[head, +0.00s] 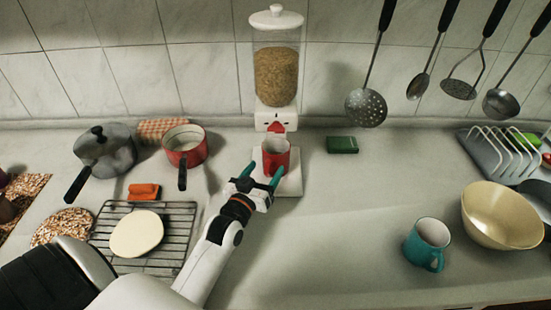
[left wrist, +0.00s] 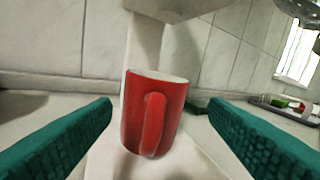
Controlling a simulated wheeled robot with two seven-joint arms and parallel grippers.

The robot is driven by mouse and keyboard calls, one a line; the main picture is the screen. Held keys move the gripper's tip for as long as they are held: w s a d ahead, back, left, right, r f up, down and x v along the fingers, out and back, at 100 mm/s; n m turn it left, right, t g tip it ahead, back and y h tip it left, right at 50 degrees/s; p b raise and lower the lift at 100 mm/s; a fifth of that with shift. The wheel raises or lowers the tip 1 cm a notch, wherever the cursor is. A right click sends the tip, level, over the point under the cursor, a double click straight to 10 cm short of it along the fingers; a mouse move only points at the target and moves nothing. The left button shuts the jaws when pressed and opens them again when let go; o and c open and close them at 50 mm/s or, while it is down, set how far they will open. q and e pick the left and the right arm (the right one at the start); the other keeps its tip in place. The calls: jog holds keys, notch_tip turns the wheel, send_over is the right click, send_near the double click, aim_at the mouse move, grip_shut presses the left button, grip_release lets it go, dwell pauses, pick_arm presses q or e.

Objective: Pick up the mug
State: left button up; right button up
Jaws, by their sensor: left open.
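A red mug (head: 276,156) stands upright on the white base of the dispenser, under its spout. In the left wrist view the red mug (left wrist: 152,112) is near the centre, its handle facing the camera. My left gripper (head: 261,178) is open, its teal fingers on either side of the mug's near side; in the wrist view a gap shows between each finger and the mug. A second mug, teal (head: 428,244), stands on the counter at the right. My right gripper is not in view.
The grain dispenser (head: 276,75) rises right behind and above the red mug. A green sponge (head: 342,145) lies to its right. A red saucepan (head: 185,147) and a wire rack (head: 174,250) are at left. A cream bowl (head: 499,212) is at right. The middle counter is clear.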

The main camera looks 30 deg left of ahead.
aim_at(266, 167)
pick_arm(q)
jog(key=w, duration=0.3)
jog(key=shift+w+a, duration=0.1)
jog(key=shift+a, duration=0.2)
jog(key=shift+c, duration=0.6)
grip_shut()
